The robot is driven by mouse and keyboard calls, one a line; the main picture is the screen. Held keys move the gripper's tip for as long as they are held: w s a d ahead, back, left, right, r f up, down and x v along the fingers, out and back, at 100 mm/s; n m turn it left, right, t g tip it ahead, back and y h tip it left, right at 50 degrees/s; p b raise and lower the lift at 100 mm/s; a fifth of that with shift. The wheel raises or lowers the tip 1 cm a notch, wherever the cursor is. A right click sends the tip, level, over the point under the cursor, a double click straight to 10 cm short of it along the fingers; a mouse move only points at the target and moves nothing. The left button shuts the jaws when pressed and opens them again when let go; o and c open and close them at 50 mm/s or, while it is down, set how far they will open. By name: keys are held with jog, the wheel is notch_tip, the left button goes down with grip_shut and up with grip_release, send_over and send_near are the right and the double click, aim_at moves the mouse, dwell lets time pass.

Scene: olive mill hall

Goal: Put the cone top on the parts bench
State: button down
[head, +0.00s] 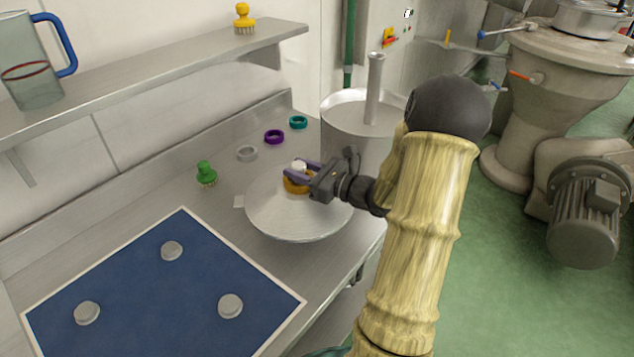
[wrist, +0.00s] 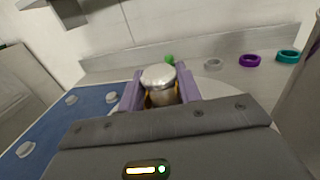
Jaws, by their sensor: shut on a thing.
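The cone top (head: 290,222) is a wide, shallow grey-white disc with a pale knob and an amber collar at its centre. My gripper (head: 301,176) is shut on its knob, with purple fingers on either side. In the wrist view the knob (wrist: 158,77) sits between the fingers, and part of the disc shows behind them. The disc is over the right part of the steel bench (head: 225,228); I cannot tell whether it touches the bench. A blue mat (head: 150,290) with three grey round pads lies on the bench at left.
A metal vessel (head: 345,115) with an upright post stands just behind the cone top. Grey (head: 247,153), purple (head: 274,137) and teal (head: 298,122) rings and a green brush (head: 206,174) line the bench's back. A shelf (head: 150,80) overhangs, holding a jug (head: 35,75) and yellow brush (head: 244,18).

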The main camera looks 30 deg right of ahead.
aim_at(344, 213)
jog(key=shift+w+f, duration=0.15)
jog(key=shift+f, duration=2.55)
jog(key=shift+f, duration=2.05)
jog(key=shift+f, duration=0.1)
jog(key=c, duration=1)
grip_release()
jog(key=shift+f, duration=0.1)
jog(key=shift+o, duration=0.2)
jog(key=shift+r, duration=0.2)
jog(key=shift+s+d+f, duration=0.1)
jog(key=shift+s+d, duration=0.15)
jog(key=shift+s, duration=0.15)
jog(key=b+v, duration=0.1)
jog(key=v, duration=1)
jog(key=shift+s+b, duration=0.1)
jog(key=shift+b, duration=0.3)
